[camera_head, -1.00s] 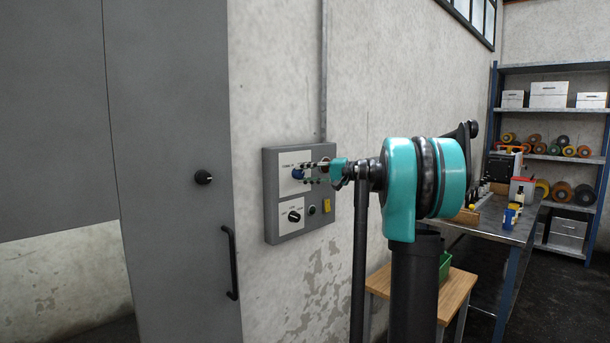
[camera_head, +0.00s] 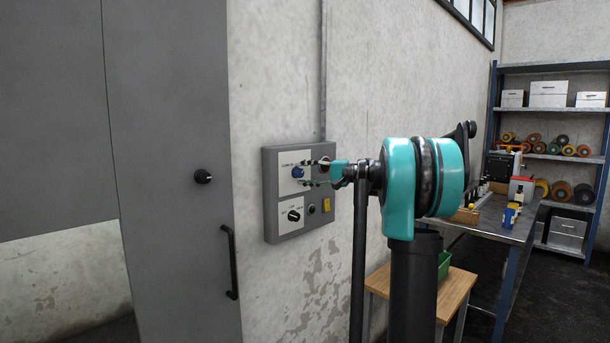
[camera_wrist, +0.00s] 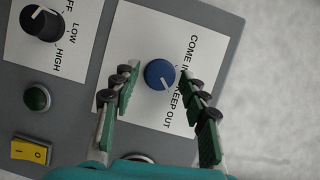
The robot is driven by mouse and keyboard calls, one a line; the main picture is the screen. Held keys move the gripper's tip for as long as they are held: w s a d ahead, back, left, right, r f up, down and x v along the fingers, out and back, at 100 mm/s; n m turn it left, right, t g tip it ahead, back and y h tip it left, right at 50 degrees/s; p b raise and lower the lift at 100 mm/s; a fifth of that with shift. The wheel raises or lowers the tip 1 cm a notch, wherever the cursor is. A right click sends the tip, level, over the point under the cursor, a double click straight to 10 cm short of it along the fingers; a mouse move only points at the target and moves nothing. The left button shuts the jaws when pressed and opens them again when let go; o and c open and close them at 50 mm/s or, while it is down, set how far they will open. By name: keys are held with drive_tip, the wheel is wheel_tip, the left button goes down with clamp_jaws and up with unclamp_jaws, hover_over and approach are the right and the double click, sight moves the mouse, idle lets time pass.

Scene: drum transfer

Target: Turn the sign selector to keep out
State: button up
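The sign selector is a blue knob (camera_head: 298,172) on the upper white plate of the grey wall panel (camera_head: 271,215). It also shows in the wrist view (camera_wrist: 160,74), beside the labels COME IN and KEEP OUT. Its white mark points to the lower right in that view, toward the KEEP OUT side. My gripper (camera_head: 316,172) is in front of the panel, with fingers spread and nothing held. In the wrist view its fingers (camera_wrist: 158,78) lie on both sides of the knob with gaps. How far the fingertips stand off the panel is hard to tell.
A black OFF/LOW/HIGH knob (camera_wrist: 42,22), a green button (camera_wrist: 37,97) and a yellow switch (camera_wrist: 31,151) share the panel. A grey door with a black handle (camera_head: 230,262) is to the left. A metal table (camera_head: 500,230) stands to the right.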

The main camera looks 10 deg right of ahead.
idle(0.3)
drive_tip(key=v, duration=1.2)
drive_tip(key=s+a+f+n+g+h, duration=0.1)
drive_tip(key=s+a+f+h, duration=0.1)
drive_tip(key=s+a+f, duration=0.45)
drive_tip(key=s+a+f+g+h, duration=0.15)
drive_tip(key=s+f, duration=0.25)
drive_tip(key=f, duration=0.6)
drive_tip(key=s+a+f+n+g+h, duration=0.1)
drive_tip(key=s+a+f+g+h, duration=0.25)
drive_tip(key=f, duration=0.55)
drive_tip(key=s+d+f+n+h, duration=0.1)
drive_tip(key=s+d+f+h, duration=0.1)
drive_tip(key=s+f, duration=0.7)
drive_tip(key=s+d+f+n+t+h, duration=0.1)
drive_tip(key=s+f+h, duration=0.4)
drive_tip(key=s+f, duration=0.5)
drive_tip(key=s+d+n, duration=0.1)
drive_tip(key=s, duration=0.1)
drive_tip(key=shift+s+d+h, duration=0.3)
